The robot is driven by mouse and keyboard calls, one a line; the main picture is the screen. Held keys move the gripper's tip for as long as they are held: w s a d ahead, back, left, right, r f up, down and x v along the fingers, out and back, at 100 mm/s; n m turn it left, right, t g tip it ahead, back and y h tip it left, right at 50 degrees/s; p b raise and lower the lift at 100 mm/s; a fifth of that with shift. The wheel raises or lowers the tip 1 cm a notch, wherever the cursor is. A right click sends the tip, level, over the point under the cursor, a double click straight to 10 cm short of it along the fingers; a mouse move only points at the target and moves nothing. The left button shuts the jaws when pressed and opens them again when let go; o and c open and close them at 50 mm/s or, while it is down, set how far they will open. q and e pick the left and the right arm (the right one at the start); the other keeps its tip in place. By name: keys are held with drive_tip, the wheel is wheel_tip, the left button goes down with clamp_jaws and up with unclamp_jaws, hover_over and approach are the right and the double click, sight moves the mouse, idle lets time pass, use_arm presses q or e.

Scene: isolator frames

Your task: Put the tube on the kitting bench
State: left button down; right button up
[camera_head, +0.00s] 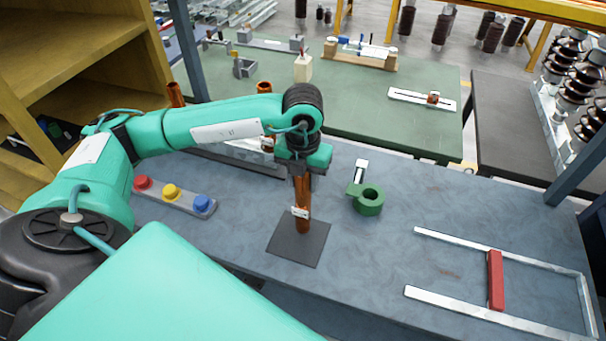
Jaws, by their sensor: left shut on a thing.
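My left gripper (301,178) comes down from above and is shut on the upper end of a brown copper-coloured tube (303,210). The tube stands upright, with a small light fitting partway down. Its lower end is at the dark square pad (297,249) on the blue-grey bench (360,265). I cannot tell whether it touches the pad. A green-topped bench (345,112) stands behind. No label shows which one is the kitting bench. My right gripper is out of view.
A green ring-shaped part (368,204) sits right of the tube. A button strip (171,191) lies to the left. A metal frame with a red block (495,280) lies at the right. More brown tubes (174,94) stand behind my left arm. The bench between ring and frame is clear.

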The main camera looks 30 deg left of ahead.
use_arm(q)
drive_tip(key=c, duration=0.9)
unclamp_jaws()
drive_tip(key=shift+f, duration=0.1)
drive_tip(key=shift+r, duration=0.25)
wheel_tip(320, 180, up, 11)
drive_tip(key=b, duration=0.3)
drive_tip(key=shift+f, duration=0.2)
drive_tip(key=shift+r, duration=0.6)
